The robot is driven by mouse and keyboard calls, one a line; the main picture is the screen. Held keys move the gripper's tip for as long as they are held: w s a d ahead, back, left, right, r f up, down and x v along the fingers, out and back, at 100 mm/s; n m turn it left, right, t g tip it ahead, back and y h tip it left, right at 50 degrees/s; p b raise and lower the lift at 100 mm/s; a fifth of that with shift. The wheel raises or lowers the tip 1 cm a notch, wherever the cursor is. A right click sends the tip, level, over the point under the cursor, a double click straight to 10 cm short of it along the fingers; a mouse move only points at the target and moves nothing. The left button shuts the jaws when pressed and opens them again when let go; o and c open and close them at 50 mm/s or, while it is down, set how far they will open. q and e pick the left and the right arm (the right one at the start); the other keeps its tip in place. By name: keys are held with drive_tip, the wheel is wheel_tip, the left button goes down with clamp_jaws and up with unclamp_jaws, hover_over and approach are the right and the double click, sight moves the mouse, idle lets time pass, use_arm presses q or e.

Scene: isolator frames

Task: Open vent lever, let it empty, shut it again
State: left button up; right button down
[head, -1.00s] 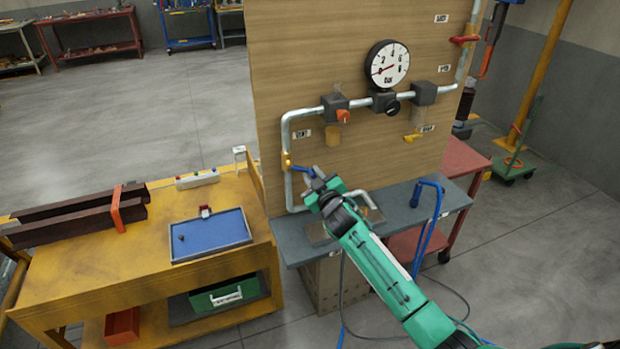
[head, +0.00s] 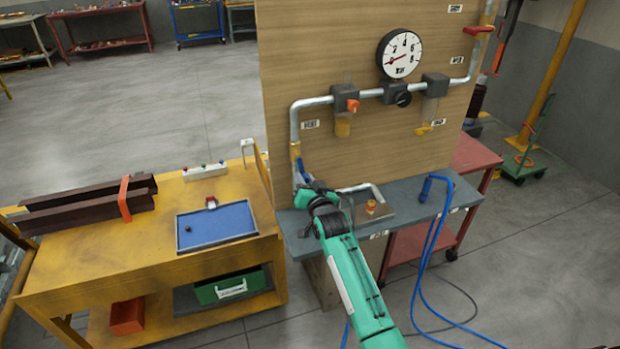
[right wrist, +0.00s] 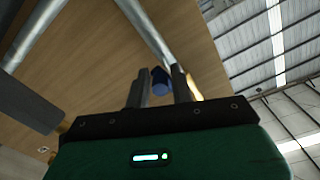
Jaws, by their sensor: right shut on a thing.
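The vent lever has a yellow body (head: 295,152) on the left vertical pipe and a blue handle (head: 298,175). The handle points down, roughly along the pipe. My right gripper (head: 306,186) reaches it from the front and right and is shut on the blue handle. In the right wrist view the blue handle end (right wrist: 160,79) sits between the two dark fingers (right wrist: 160,92). The gauge (head: 399,54) has its red needle low on the left of the dial. My left gripper is out of view.
A grey shelf (head: 405,209) under the board carries a shallow tray, a bent pipe end (head: 360,187) and a small yellow-orange item (head: 371,206). A blue hose (head: 428,240) hangs at right. The yellow bench (head: 110,268) with a blue tray (head: 218,245) stands at left.

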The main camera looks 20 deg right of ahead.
drive_tip(key=shift+w+a+r+m, duration=0.1)
drive_tip(key=shift+a+r+m, duration=0.4)
drive_tip(key=shift+m, duration=0.5)
drive_tip(key=c, duration=1.4)
unclamp_jaws()
drive_tip(key=shift+c, duration=0.2)
drive_tip(key=shift+o, duration=0.4)
drive_tip(key=shift+f, duration=0.25)
drive_tip(key=shift+f, duration=0.15)
drive_tip(key=s+b, duration=0.3)
drive_tip(key=s, duration=1.1)
drive_tip(key=shift+d, duration=0.25)
